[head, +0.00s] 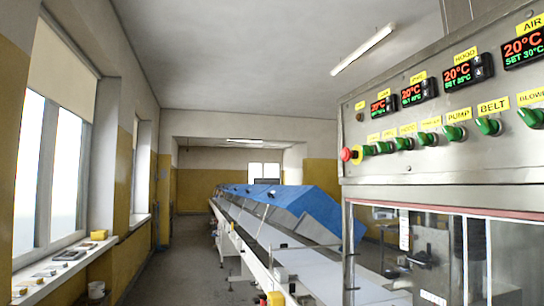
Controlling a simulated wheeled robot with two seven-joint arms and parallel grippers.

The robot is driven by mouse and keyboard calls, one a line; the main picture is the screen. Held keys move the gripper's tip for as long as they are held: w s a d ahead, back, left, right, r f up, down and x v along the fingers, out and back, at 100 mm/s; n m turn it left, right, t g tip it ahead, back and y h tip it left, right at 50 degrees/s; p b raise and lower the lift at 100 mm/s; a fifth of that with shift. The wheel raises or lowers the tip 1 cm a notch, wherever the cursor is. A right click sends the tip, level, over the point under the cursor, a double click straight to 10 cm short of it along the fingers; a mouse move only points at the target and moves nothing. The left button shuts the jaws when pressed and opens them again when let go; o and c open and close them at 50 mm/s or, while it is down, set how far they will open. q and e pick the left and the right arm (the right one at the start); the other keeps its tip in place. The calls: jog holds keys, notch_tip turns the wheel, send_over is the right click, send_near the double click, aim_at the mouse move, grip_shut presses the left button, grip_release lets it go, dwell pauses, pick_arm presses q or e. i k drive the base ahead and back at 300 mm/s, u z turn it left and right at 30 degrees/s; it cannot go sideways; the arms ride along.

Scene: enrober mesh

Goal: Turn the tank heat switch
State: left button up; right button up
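A steel control panel (420,170) fills the upper right of the head view. A row of green rotary switches runs along it, each under a yellow label. The labels PUMP (458,115), BELT (493,105) and BLOWER (530,96) can be read. The labels over the switches further left, such as this leftmost green switch (368,150), are too small to read, so I cannot tell which is the tank heat switch. Neither of my grippers is in view.
A red emergency stop button (347,154) sits left of the switches. Temperature displays (418,93) above them read 20°C. Glass doors (445,255) are below the panel. A long conveyor with blue covers (300,205) runs back. A windowsill (75,262) holds small items.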

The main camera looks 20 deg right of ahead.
aim_at(366, 151)
jog(key=z, duration=0.2)
jog(key=i, duration=1.4)
jog(key=z, duration=0.75)
